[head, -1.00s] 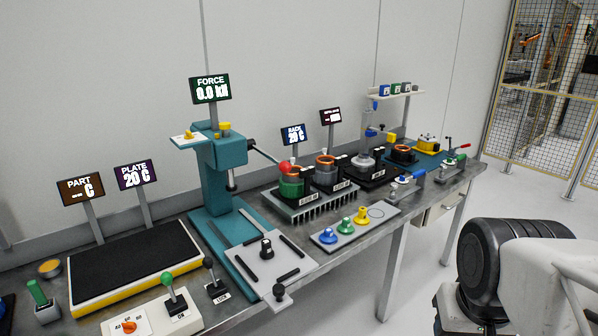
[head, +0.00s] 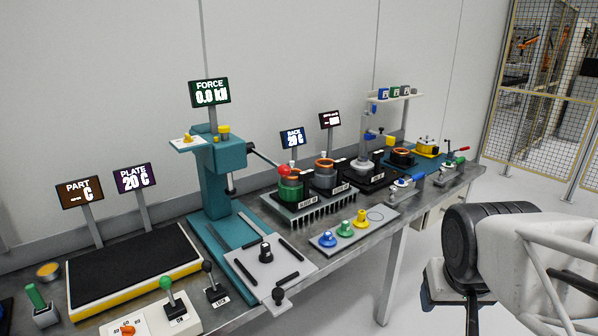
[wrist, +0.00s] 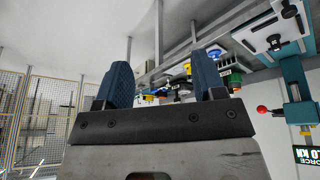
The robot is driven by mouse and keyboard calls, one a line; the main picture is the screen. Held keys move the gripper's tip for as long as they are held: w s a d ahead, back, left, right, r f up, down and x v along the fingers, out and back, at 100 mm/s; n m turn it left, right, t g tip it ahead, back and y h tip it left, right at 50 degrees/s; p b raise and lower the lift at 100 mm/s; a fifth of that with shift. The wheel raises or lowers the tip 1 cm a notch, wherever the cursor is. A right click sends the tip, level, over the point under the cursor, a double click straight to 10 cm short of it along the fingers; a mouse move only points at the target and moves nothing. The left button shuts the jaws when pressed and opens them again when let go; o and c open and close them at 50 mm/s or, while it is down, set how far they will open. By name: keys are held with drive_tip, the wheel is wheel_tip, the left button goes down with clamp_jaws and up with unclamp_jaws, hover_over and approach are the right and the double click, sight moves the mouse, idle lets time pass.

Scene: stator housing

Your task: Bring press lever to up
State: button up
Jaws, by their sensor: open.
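The teal arbor press (head: 216,185) stands at the middle left of the bench in the head view. Its press lever (head: 266,157) slopes down to the right from the press head and ends in a red ball (head: 283,170). In the wrist view the red ball (wrist: 262,109) and the teal press (wrist: 295,85) are at the right, with the scene upside down. My gripper (wrist: 164,82) is open, with its two blue fingers apart and nothing between them. It is clear of the lever. The fingers cannot be made out in the head view.
A rack (head: 318,203) with green and black housings stands right of the lever, close under the red ball. A grey plate (head: 345,235) holds blue, green and yellow knobs. The force display (head: 210,94) rises above the press. The floor in front of the bench is clear.

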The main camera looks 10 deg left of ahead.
drive_tip(key=w+a+r+n+t, duration=0.15)
drive_tip(key=w+t, duration=0.25)
drive_tip(key=w, duration=1)
drive_tip(key=n+t+y, duration=0.4)
drive_tip(key=n+y, duration=0.6)
drive_tip(key=y, duration=0.3)
approach(289, 172)
drive_tip(key=w+d+x, duration=0.1)
drive_tip(key=x, duration=0.2)
drive_tip(key=shift+a+f+g+y, duration=0.15)
drive_tip(key=shift+a+y, duration=0.15)
drive_tip(key=shift+a, duration=0.15)
drive_tip(key=shift+a+f+g+y, duration=0.15)
drive_tip(key=shift+a+y, duration=0.15)
drive_tip(key=shift+a, duration=0.15)
drive_tip(key=shift+r, duration=0.1)
drive_tip(key=shift+w, duration=0.1)
drive_tip(key=shift+x, duration=3.85)
